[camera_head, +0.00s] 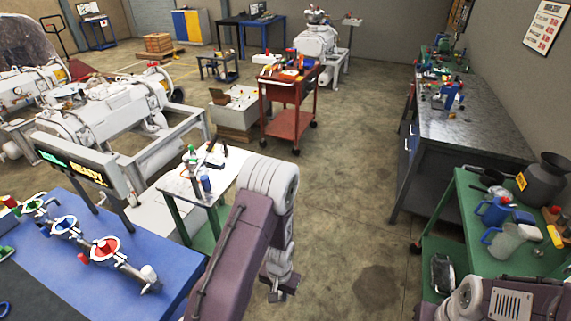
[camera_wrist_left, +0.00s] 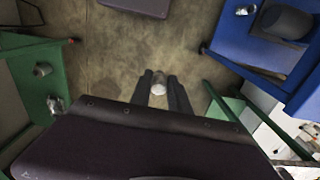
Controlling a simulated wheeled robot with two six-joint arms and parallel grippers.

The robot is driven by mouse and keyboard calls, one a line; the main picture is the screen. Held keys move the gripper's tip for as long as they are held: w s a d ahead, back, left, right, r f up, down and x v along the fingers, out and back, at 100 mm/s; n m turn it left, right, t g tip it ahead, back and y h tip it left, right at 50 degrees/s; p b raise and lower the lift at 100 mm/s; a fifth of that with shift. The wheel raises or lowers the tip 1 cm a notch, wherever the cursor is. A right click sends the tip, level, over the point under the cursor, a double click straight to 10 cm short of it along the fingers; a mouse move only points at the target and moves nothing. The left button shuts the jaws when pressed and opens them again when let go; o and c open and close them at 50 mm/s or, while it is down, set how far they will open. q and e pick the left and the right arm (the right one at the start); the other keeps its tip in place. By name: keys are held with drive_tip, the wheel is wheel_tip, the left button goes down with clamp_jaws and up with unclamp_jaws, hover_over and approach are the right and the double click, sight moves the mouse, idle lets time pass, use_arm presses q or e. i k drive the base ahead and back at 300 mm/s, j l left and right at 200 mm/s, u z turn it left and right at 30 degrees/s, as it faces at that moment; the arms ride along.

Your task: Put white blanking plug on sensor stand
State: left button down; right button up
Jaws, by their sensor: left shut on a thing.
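My left gripper (camera_head: 281,293) hangs low over the open floor in the head view, to the right of the blue table. In the left wrist view my left gripper (camera_wrist_left: 160,92) has its two dark fingers shut on a small white round piece, the white blanking plug (camera_wrist_left: 158,88). The plug is held clear, with only bare floor seen beneath it. I cannot tell which thing is the sensor stand. My right gripper is out of view; only part of my right arm shows at the bottom right.
A blue table (camera_head: 150,235) at left holds several fittings with coloured caps. A small green-legged table (camera_head: 232,165) with bottles stands behind my left arm. A green cart (camera_head: 468,207) with jugs and a dark bench (camera_head: 470,125) stand at right. The floor between is clear.

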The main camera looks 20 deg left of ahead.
sight(240, 157)
drive_tip(key=i+j+u, duration=0.2)
drive_tip(key=i, duration=0.3)
drive_tip(key=i+u, duration=0.2)
drive_tip(key=i, duration=0.35)
drive_tip(key=i+l+u, duration=0.1)
drive_tip(key=i+u, duration=0.15)
drive_tip(key=i, duration=0.25)
drive_tip(key=i+l+u, duration=0.2)
drive_tip(key=i, duration=0.35)
drive_tip(key=i+l+u, duration=0.2)
drive_tip(key=i, duration=0.3)
drive_tip(key=i+u, duration=0.1)
drive_tip(key=u, duration=1.3)
